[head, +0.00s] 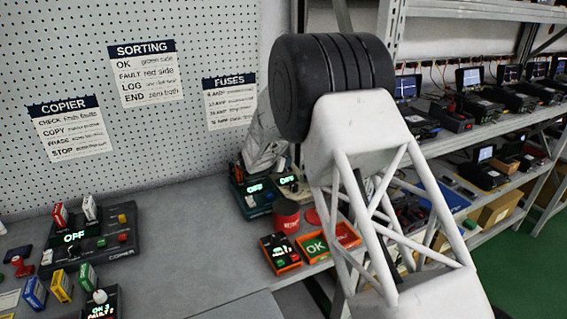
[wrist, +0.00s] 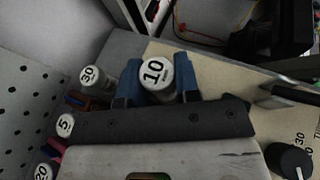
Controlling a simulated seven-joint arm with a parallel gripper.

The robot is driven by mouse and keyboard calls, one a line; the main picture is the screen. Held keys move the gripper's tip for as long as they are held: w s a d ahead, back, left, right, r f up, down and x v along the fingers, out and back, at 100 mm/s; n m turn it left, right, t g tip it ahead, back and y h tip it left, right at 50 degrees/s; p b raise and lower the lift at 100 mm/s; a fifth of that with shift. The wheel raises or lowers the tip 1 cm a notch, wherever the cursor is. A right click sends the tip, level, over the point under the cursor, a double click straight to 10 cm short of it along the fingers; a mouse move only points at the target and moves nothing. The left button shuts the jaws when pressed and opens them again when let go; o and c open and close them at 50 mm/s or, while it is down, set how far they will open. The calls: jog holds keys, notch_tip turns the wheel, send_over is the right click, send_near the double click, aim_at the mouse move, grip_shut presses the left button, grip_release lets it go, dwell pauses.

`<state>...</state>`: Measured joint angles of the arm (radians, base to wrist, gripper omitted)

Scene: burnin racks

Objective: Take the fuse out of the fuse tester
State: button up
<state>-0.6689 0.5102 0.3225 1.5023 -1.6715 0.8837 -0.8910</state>
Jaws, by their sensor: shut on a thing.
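In the wrist view the fuse (wrist: 157,72), a pale cylinder with a round white end marked 10, stands between the two blue fingers of my gripper (wrist: 158,84). The fingers are shut on its sides. A beige panel (wrist: 235,92) with a black dial (wrist: 288,160) lies around and to the right of it and appears to be the fuse tester. The fuse's lower end is hidden, so I cannot tell whether it is seated or clear. In the head view my arm hides the fingertips and fuse; devices reading OFF (head: 256,188) show beside it.
More fuses marked 30 (wrist: 90,77), 5 (wrist: 66,124) and 20 (wrist: 44,171) stand to the left, near the pegboard (wrist: 22,105). In the head view a red can (head: 286,216) and an orange OK tray (head: 315,247) sit close by. A copier (head: 92,243) stands left.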

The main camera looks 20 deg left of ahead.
jog(key=shift+r, duration=0.1)
jog(key=shift+r, duration=0.55)
jog(key=shift+s+d+r, duration=0.1)
jog(key=shift+s+r, duration=0.1)
jog(key=shift+r, duration=0.35)
jog(key=shift+s+d+r, duration=0.1)
jog(key=shift+s+r, duration=0.05)
jog(key=shift+r, duration=0.4)
jog(key=s+d, duration=0.2)
jog(key=s, duration=0.2)
jog(key=s+d+r, duration=0.1)
jog(key=s+d, duration=0.2)
jog(key=s, duration=0.1)
jog(key=s+d, duration=0.2)
jog(key=s, duration=0.3)
jog(key=shift+s+d+r, duration=0.1)
jog(key=shift+d+r, duration=0.1)
jog(key=shift+d, duration=0.15)
jog(key=shift+r, duration=0.1)
